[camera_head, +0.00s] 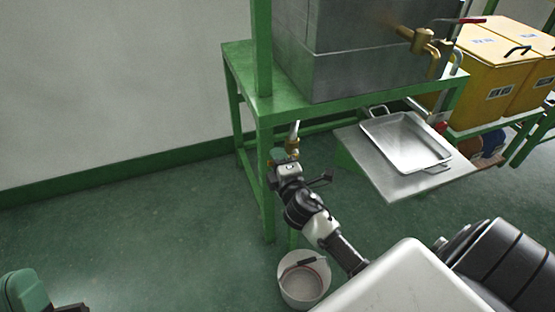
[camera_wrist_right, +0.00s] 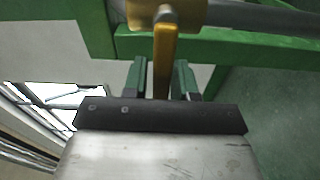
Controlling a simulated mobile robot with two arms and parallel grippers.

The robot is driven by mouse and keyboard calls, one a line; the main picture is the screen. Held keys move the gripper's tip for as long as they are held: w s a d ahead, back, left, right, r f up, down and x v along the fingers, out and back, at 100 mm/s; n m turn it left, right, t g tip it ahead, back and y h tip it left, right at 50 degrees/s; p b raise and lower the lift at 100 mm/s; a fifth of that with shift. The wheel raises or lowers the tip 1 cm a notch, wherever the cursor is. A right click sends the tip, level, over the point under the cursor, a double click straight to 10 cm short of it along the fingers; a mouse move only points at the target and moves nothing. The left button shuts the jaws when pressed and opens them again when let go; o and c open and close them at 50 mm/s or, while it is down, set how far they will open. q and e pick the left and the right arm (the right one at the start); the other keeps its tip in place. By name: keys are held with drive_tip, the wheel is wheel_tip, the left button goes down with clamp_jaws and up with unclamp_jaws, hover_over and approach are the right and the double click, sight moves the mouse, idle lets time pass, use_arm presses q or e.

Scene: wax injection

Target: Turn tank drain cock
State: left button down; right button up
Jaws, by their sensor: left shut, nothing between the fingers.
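The drain cock (camera_head: 293,145) is a small brass valve below the green stand, near its front left leg. In the right wrist view its brass body shows at the top edge, and its flat brass lever (camera_wrist_right: 164,62) points down towards my gripper. My right gripper (camera_wrist_right: 160,80) has its green fingers apart, one on each side of the lever, with a narrow gap visible on the left side. In the head view my right gripper (camera_head: 284,160) is right at the cock. My left gripper (camera_head: 28,291) is shut and empty at the bottom left corner, far from the cock.
A grey metal tank (camera_head: 350,70) stands on the green stand (camera_head: 290,108), with a brass tap (camera_head: 425,43) on its right. A metal tray (camera_head: 405,143) lies on a shelf at the right. A white bucket (camera_head: 303,290) stands on the floor below my right arm. Floor at left is clear.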

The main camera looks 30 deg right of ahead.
drive_tip(key=shift+o, duration=1.1)
use_arm(q)
drive_tip(key=shift+w+f+g+y+p, duration=0.3)
drive_tip(key=shift+w+f+g+y, duration=0.25)
drive_tip(key=shift+w+g, duration=0.15)
use_arm(e)
drive_tip(key=v, duration=1)
drive_tip(key=shift+s, duration=0.4)
